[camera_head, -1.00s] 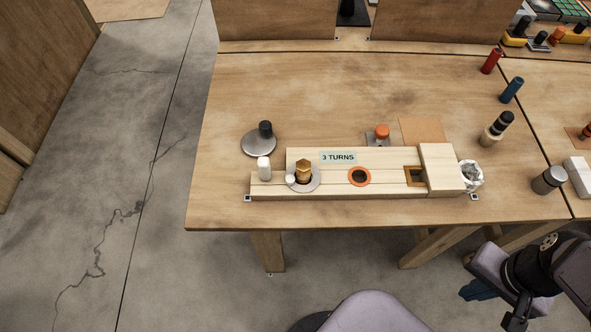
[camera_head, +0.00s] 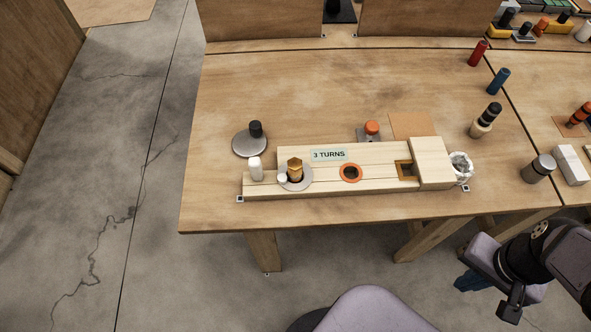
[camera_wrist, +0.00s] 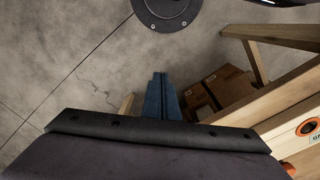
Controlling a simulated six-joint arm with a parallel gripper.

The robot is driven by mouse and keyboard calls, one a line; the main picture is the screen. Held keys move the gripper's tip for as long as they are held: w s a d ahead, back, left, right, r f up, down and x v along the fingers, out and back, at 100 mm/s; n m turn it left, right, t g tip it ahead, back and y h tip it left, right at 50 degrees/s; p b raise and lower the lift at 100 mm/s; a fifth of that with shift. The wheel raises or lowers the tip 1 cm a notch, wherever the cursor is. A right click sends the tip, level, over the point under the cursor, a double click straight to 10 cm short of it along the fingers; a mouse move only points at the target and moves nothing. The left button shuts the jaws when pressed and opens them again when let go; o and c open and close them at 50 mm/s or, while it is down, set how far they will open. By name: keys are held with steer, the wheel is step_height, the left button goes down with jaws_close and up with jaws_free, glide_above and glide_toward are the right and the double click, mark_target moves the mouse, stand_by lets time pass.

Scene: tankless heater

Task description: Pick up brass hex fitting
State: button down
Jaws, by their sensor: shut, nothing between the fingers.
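The brass hex fitting (camera_head: 295,168) stands upright on a round grey disc (camera_head: 296,183) near the left end of the pale wooden fixture (camera_head: 350,180) on the bench. My gripper (camera_head: 470,282) is at the lower right of the head view, off the bench's front edge and well apart from the fitting. In the wrist view my gripper's blue fingers (camera_wrist: 161,82) are together and empty, over the concrete floor. The fitting does not show in the wrist view.
The fixture has a "3 TURNS" label (camera_head: 328,155), an orange ring with a hole (camera_head: 350,173) and a square opening (camera_head: 406,170). A white peg (camera_head: 256,169) stands left of the fitting; a grey disc with a black knob (camera_head: 250,141) lies behind.

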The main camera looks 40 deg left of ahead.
stand_by(0.4)
steer(key=c, duration=1.4)
jaws_free()
steer(key=shift+o, duration=0.2)
